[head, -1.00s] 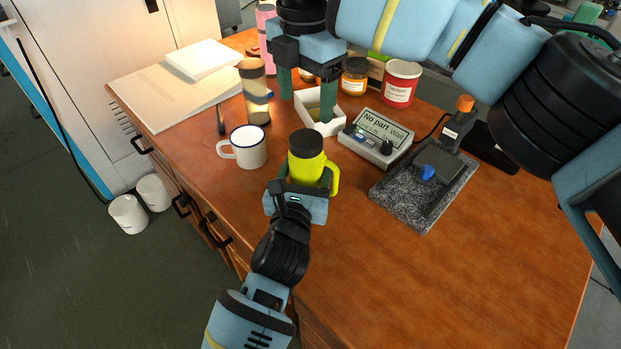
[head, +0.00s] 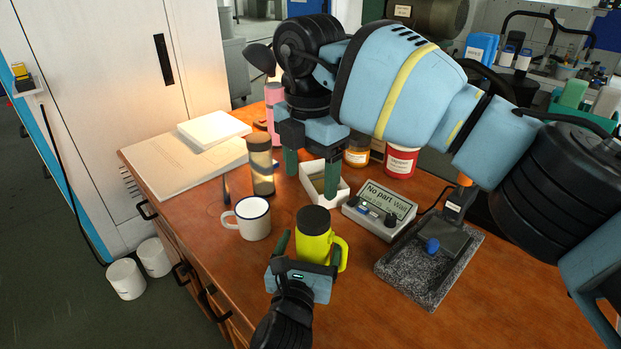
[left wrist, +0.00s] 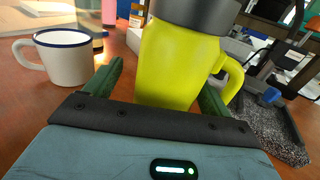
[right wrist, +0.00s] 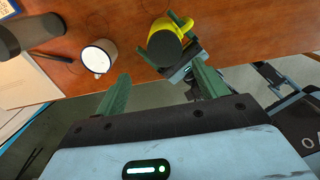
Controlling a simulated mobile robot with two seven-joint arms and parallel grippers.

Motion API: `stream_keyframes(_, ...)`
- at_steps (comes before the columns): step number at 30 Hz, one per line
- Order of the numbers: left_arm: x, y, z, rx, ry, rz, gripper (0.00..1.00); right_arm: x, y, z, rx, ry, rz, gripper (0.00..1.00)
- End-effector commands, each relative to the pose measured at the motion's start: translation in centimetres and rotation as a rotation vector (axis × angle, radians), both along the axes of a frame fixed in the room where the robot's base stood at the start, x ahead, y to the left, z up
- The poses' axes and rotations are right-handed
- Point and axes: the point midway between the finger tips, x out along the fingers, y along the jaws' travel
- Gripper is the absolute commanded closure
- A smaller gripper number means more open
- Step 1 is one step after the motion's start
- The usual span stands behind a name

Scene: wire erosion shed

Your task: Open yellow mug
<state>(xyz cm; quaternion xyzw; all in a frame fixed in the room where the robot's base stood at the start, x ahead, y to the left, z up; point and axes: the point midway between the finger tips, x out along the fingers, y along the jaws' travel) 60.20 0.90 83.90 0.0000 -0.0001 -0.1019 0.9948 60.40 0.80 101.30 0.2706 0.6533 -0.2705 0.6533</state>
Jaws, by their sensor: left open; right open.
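The yellow mug (head: 314,243) stands upright on the wooden desk with its dark lid (head: 313,219) on and its handle to the right. My left gripper (head: 308,258) is open at the near side of the mug. In the left wrist view the mug (left wrist: 178,65) stands between its two green fingers, with gaps visible. In the right wrist view the mug (right wrist: 168,45) shows from above, lid toward me. My right gripper (head: 310,178) is open and empty, above the desk behind the mug, over the white tray.
A white enamel mug (head: 253,221) stands left of the yellow mug. A white open tray (head: 340,192), a display box (head: 381,213) and a granite stand (head: 413,287) are behind and to the right. A tall jar (head: 262,172) stands farther back. Front right desk is clear.

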Motion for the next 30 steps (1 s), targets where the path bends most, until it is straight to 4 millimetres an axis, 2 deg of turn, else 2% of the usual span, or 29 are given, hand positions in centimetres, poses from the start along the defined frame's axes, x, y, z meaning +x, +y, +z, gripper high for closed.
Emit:
stream_keyframes(15,-6.7,1.4,-0.1,0.001,0.002,0.0,0.17,0.0,0.0,0.8,0.0,-0.006,0.0,0.28)
stream_keyframes(25,-7.4,1.6,0.0,0.009,-0.002,0.002,0.17,-0.2,0.2,0.5,0.011,0.001,0.009,0.28)
stream_keyframes(28,-7.6,2.1,-0.1,0.051,-0.018,0.011,0.17,-0.8,1.3,-0.8,0.071,0.037,0.05,0.28)
stream_keyframes(30,-7.8,2.7,-0.3,0.11,-0.036,0.022,0.17,-1.7,2.9,-2.4,0.156,0.082,0.105,0.28)
